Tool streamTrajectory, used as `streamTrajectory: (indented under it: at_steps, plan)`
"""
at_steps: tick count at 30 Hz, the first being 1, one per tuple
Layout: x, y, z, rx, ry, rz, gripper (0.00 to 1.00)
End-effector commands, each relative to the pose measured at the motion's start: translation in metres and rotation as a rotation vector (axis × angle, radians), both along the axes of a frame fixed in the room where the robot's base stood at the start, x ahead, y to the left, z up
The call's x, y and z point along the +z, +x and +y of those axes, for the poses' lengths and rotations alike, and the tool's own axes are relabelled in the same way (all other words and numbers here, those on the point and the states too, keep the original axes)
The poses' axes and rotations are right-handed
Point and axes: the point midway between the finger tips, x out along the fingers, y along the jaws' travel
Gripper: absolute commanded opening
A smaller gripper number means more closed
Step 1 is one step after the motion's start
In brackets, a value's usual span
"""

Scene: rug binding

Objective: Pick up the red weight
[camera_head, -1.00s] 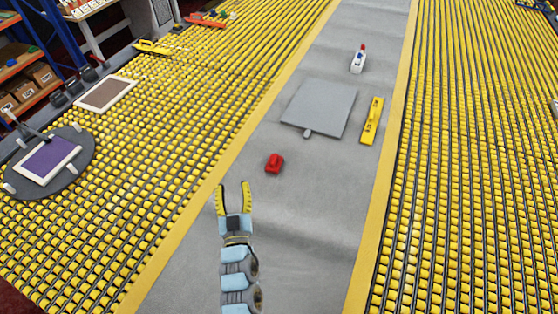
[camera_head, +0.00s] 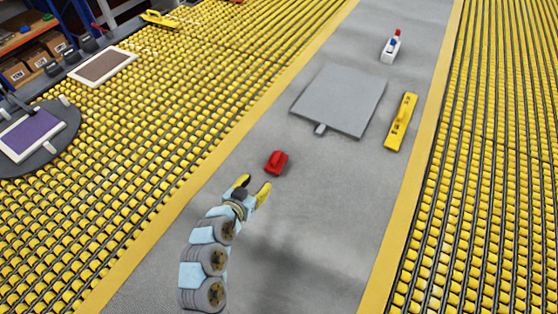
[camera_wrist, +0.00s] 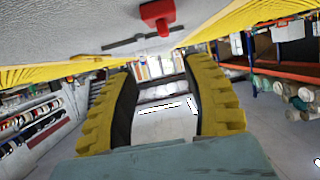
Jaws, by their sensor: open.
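The red weight (camera_head: 277,162) lies on the grey strip between the yellow roller beds, in the middle of the head view. It also shows at the top of the wrist view (camera_wrist: 157,16), beyond the fingertips. My gripper (camera_head: 254,187) has yellow fingers spread apart with nothing between them. It is just below and left of the weight in the head view, with a small gap to it. In the wrist view the two ridged fingers (camera_wrist: 166,95) stand wide apart.
A flat grey plate (camera_head: 340,98) with a small tab lies beyond the weight. A yellow bar tool (camera_head: 401,122) lies right of the plate, and a white item with red and blue parts (camera_head: 391,46) stands farther back. The grey strip right of the weight is clear.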

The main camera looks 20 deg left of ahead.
Motion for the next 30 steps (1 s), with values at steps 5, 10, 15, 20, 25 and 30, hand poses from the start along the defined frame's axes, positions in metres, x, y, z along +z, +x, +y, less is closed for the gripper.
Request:
streamTrajectory:
  at_steps: [5, 10, 15, 20, 25, 30]
  plan:
    - [-0.008, 0.023, -0.003, -0.002, -0.001, -0.002, 0.5]
    - [-0.017, 0.046, -0.004, -0.001, -0.001, -0.003, 0.5]
    - [-0.027, 0.067, -0.005, 0.001, -0.003, -0.002, 0.5]
    - [-0.034, 0.086, -0.006, 0.0, -0.001, -0.001, 0.5]
    - [-0.04, 0.101, -0.006, 0.002, 0.001, -0.004, 0.5]
    - [-0.044, 0.108, -0.007, 0.003, -0.001, -0.002, 0.5]
